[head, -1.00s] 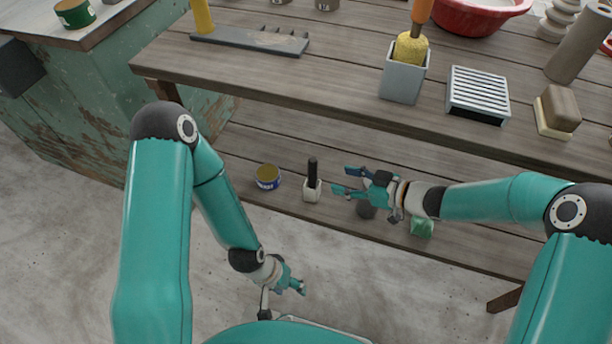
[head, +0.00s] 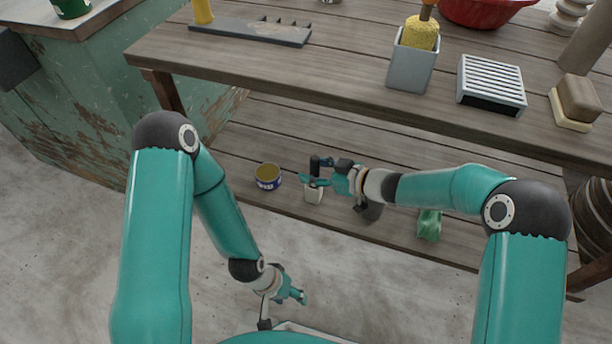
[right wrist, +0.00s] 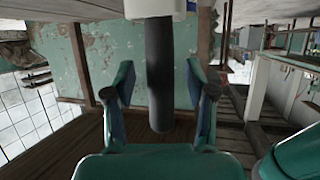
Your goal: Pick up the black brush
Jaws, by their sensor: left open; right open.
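The black brush (head: 314,163) stands upright on the lower shelf, its dark handle up and a small whitish block (head: 314,196) at its foot. I cannot tell whether that block is part of the brush or a holder. My right gripper (head: 318,173) is open at the handle, its fingers on either side of it. In the right wrist view the black handle (right wrist: 160,75) hangs between the two open fingers with visible gaps on both sides. My left gripper (head: 300,297) is open and empty, low over the floor in front of the shelf.
A blue-labelled tin (head: 268,178) stands left of the brush on the lower shelf. A green object (head: 429,225) lies to the right, and a dark round thing is partly hidden behind my right gripper. The tabletop (head: 330,75) overhangs the shelf.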

